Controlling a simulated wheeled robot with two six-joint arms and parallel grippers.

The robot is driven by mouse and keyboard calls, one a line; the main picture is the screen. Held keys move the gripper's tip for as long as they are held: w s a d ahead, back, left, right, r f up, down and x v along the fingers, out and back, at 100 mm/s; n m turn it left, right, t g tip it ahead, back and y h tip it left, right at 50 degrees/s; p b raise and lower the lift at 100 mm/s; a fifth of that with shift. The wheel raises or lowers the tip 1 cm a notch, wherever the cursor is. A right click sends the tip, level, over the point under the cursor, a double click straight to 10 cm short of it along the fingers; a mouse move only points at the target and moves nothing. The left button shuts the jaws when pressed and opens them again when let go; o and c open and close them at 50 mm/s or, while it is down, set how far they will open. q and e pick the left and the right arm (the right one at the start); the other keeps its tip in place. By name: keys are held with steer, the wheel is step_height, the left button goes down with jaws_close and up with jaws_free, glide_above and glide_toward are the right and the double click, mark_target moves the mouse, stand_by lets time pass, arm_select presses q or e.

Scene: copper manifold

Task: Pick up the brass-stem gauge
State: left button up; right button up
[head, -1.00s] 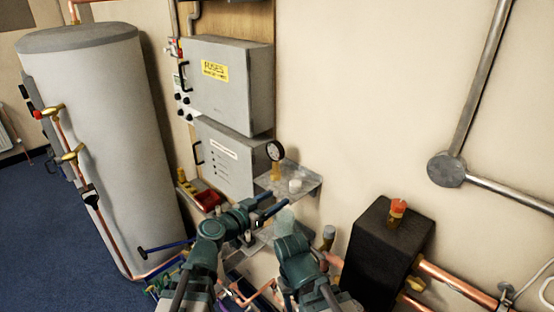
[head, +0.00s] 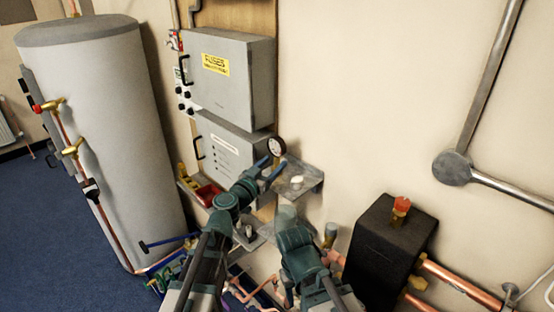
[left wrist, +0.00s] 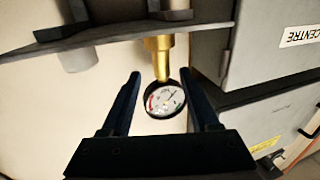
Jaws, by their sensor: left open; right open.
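The brass-stem gauge has a round white dial in a black rim (head: 277,146) and stands upright at the shelf by the grey boxes. In the left wrist view, which is upside down, its dial (left wrist: 166,100) and brass stem (left wrist: 158,58) show clearly. My left gripper (head: 270,166) is open at the gauge. In the left wrist view its two fingers (left wrist: 163,85) lie on either side of the dial and stem, with gaps on both sides. My right gripper (head: 287,216) is lower, below the shelf, open; its fingertips are hard to make out.
The grey metal shelf (head: 308,182) carries a small white piece (head: 296,182). A red tray (head: 208,194) is left of my left gripper. The fuse box (head: 232,80) is above and behind. A black block (head: 385,255) with copper pipes stands at right. The wall above the shelf is clear.

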arm_select(q)
steer(key=shift+f+b+x, duration=0.15)
steer(key=shift+f+x, duration=0.05)
steer(key=shift+x, duration=1.45)
steer(key=shift+f+b+x, duration=0.15)
steer(key=shift+x, duration=1.5)
steer(key=shift+a, duration=0.15)
jaws_close()
